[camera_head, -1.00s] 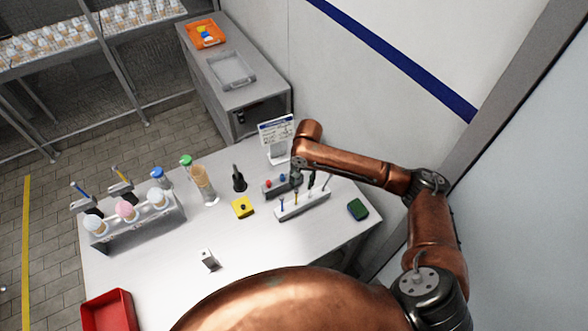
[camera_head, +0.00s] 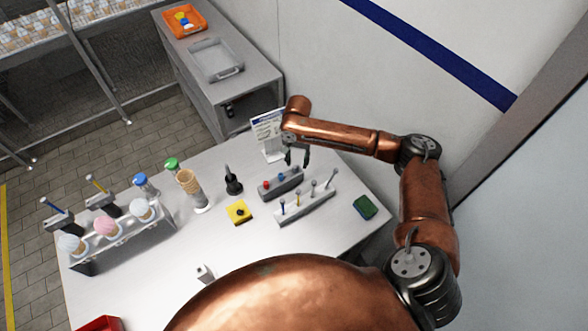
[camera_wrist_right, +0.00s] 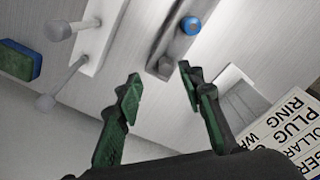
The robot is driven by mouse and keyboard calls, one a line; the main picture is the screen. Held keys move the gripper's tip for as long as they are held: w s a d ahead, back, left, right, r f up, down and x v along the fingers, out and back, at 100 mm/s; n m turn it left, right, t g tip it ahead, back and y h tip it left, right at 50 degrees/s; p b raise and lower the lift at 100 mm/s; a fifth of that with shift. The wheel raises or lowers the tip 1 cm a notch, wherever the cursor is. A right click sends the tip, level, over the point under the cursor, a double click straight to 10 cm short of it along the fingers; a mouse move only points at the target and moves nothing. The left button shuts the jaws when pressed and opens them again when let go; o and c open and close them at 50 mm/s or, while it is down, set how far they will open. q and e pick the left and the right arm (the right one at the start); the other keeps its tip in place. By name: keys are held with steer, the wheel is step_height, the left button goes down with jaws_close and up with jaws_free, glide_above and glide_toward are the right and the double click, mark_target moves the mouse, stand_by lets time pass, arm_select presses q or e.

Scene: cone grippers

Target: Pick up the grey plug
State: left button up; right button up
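The grey plug (camera_wrist_right: 166,66) stands at the near end of a grey block (camera_wrist_right: 178,45) in the right wrist view, beside a blue plug (camera_wrist_right: 191,25). In the head view the block (camera_head: 268,193) also carries a red plug (camera_head: 265,185); the grey plug is hard to make out there, close to the gripper. My right gripper (camera_head: 298,164) is over that end of the block. In the wrist view its green fingers (camera_wrist_right: 159,73) are open and apart, with the grey plug seen between their tips and nothing held. My left gripper is not in view.
A white rack (camera_head: 305,208) with several upright pins stands close in front of the block. A label stand (camera_head: 268,132) is just behind. A yellow piece (camera_head: 238,212), a black stand (camera_head: 233,184) and a green-blue sponge (camera_head: 365,207) are nearby.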

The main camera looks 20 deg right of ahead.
mark_target(295, 166)
steer(key=f, duration=0.3)
steer(key=shift+w+a+f, duration=0.2)
steer(key=shift+w+f, duration=0.05)
steer(key=shift+f, duration=0.6)
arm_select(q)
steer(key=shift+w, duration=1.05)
arm_select(e)
steer(key=shift+c, duration=0.6)
steer(key=c, duration=0.5)
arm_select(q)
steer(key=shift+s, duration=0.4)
arm_select(e)
jaws_close()
